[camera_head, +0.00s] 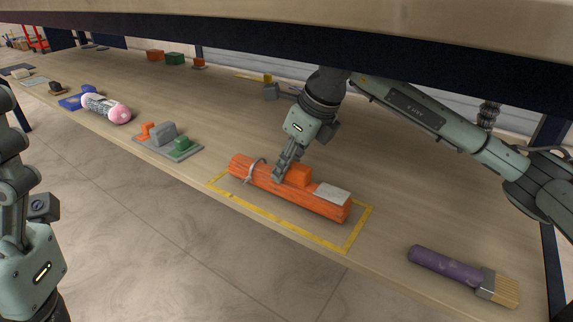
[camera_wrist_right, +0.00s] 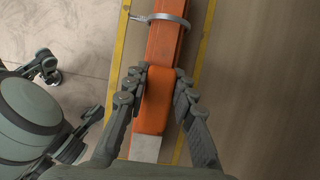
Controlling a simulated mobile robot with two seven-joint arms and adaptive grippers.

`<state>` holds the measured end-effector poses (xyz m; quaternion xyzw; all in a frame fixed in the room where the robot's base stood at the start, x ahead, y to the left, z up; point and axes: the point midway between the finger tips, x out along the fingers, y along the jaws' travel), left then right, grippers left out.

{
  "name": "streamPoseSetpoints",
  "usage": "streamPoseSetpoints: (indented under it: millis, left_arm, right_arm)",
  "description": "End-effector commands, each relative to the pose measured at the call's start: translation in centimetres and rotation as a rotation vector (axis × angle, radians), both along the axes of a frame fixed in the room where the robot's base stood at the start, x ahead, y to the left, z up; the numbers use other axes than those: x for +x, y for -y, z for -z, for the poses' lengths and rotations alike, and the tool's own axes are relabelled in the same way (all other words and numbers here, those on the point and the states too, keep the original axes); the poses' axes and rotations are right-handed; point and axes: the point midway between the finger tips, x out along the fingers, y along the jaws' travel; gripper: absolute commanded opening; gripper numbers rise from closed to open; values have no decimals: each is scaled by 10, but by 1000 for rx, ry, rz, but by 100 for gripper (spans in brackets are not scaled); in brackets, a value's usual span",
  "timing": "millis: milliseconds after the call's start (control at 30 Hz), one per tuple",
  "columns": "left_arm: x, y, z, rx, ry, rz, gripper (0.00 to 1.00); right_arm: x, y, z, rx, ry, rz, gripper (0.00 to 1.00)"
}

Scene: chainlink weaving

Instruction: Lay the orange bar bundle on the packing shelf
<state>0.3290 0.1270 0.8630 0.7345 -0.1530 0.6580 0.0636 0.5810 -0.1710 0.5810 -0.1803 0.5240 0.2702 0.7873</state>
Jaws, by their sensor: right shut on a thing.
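The orange bar bundle (camera_head: 265,179) lies inside a yellow taped rectangle (camera_head: 356,229) on a wooden surface near its front edge. It has a grey tie near its left end, an orange block on top and a pale label near its right end. My right gripper (camera_head: 279,177) is shut on the orange block of the bundle. In the right wrist view, the fingers (camera_wrist_right: 160,75) sit on either side of this block, and the bundle (camera_wrist_right: 166,45) runs away beyond it. My left arm shows at the left edge; its fingers cannot be made out in the head view.
A purple-handled brush (camera_head: 445,265) lies to the right of the tape. A grey tray with small blocks (camera_head: 170,149) and a pink-ended roll (camera_head: 105,108) lie to the left. A dark-edged beam or shelf (camera_head: 300,32) hangs above the surface.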

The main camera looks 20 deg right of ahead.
Motion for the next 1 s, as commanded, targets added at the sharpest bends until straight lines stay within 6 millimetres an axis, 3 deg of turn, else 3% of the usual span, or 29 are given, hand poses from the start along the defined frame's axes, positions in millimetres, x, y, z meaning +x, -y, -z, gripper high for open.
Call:
streamPoseSetpoints:
  millis: [1000]
  left_arm:
    - [0,0,10,-4,-1,2,65]
  right_arm:
    - [1,0,11,2,4,0,0]
